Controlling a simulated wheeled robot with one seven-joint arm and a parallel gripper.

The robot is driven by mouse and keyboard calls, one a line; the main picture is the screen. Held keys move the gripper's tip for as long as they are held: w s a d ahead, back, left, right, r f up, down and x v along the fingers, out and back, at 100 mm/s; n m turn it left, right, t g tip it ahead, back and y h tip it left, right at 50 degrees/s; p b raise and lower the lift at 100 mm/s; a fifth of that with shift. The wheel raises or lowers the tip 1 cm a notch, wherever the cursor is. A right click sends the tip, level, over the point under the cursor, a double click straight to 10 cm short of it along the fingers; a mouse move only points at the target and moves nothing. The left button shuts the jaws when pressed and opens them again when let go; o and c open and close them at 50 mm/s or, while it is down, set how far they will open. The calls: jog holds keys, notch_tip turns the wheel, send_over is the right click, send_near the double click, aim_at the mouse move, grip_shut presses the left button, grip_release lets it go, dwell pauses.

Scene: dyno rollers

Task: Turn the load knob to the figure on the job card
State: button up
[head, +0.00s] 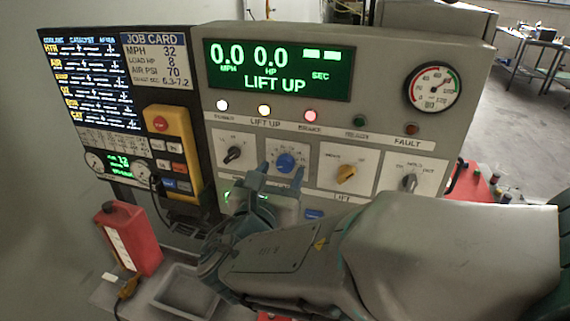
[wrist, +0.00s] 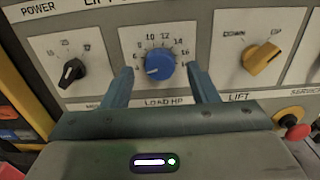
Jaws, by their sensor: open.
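The blue load knob (wrist: 160,67) is on a white plate marked LOAD HP, with a printed scale running from about 4 to 16. Its white pointer mark points left and slightly down, near the 4. The knob also shows in the head view (head: 286,162). The job card (head: 157,62) at upper left reads LOAD HP 8, MPH 32 and AIR PSI 70. My gripper (wrist: 159,76) is open, with one blue-green finger on each side of the knob and gaps between fingers and knob. It also shows in the head view (head: 281,173).
A black knob (wrist: 69,72) is left of the load knob, and a yellow lift knob (wrist: 262,58) is right. The display (head: 278,70) reads 0.0 MPH, 0.0 HP and LIFT UP. A red stop button (wrist: 297,131) shows at lower right. A gauge (head: 433,87) is at upper right.

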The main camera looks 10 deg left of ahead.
jog(key=shift+w, duration=0.8)
jog(key=c, duration=1)
jog(key=shift+o, duration=0.2)
jog(key=shift+d+f+m+b, duration=0.15)
jog(key=shift+m+b, duration=0.15)
jog(key=shift+b, duration=0.15)
